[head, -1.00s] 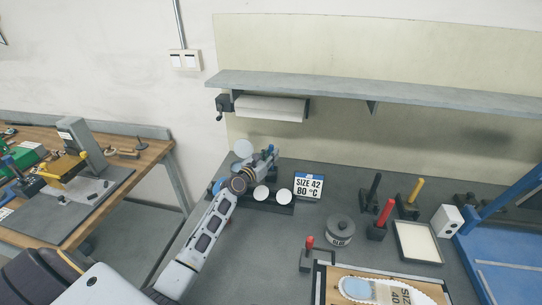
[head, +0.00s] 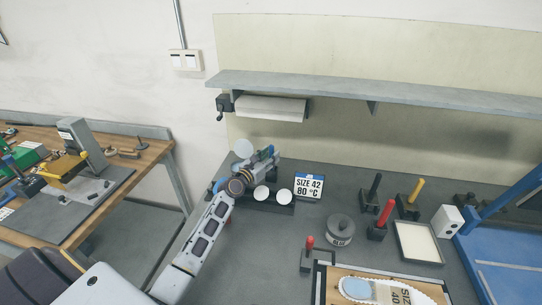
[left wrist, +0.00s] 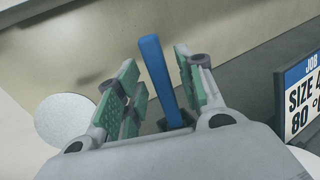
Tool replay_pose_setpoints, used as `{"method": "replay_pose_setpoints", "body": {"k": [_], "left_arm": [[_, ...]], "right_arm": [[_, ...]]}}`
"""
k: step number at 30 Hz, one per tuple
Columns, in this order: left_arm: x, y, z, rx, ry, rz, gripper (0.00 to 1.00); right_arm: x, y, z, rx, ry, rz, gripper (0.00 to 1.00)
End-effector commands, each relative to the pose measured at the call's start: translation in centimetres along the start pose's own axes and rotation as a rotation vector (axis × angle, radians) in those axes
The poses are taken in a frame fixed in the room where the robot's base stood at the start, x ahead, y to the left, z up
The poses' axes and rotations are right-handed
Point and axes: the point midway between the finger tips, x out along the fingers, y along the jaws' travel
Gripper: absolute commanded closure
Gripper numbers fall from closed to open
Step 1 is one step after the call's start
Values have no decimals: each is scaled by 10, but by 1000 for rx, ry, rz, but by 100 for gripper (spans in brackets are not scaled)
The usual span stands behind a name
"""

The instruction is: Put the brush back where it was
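A blue handle (left wrist: 152,62), which I take to be the brush's, stands slightly tilted in the left wrist view. Its lower end meets a dark holder (left wrist: 174,119), partly hidden by my gripper. My left gripper (left wrist: 157,72) is open around the handle, with green-padded fingers on both sides and visible gaps. In the head view my left gripper (head: 266,158) is at the back left of the grey bench, behind a dark rack with white discs (head: 285,196). The brush's bristles are hidden. My right gripper is not in view.
A size sign (head: 309,186) stands just right of the left gripper. A grey round tin (head: 340,230), a red-handled tool (head: 385,213), a yellow-handled tool (head: 415,190) and a white tray (head: 417,242) are farther right. A shelf with a paper roll (head: 270,108) hangs above.

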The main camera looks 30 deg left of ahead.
Motion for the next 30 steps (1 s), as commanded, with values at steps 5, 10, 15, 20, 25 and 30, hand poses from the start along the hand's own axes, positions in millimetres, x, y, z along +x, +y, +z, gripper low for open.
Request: {"method": "replay_pose_setpoints", "body": {"k": [5,10,15,20,25,30], "left_arm": [[-16,0,-1,-1,2,-1,62],[-32,0,-1,0,1,0,62],[-48,0,-1,1,1,0,62],[-62,0,-1,-1,1,0,62],[-78,0,0,0,1,0,62],[-92,0,-1,0,1,0,62]], "right_arm": [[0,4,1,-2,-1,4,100],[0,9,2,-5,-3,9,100],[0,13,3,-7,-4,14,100],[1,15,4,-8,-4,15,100],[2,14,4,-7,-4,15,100],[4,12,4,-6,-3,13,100]]}}
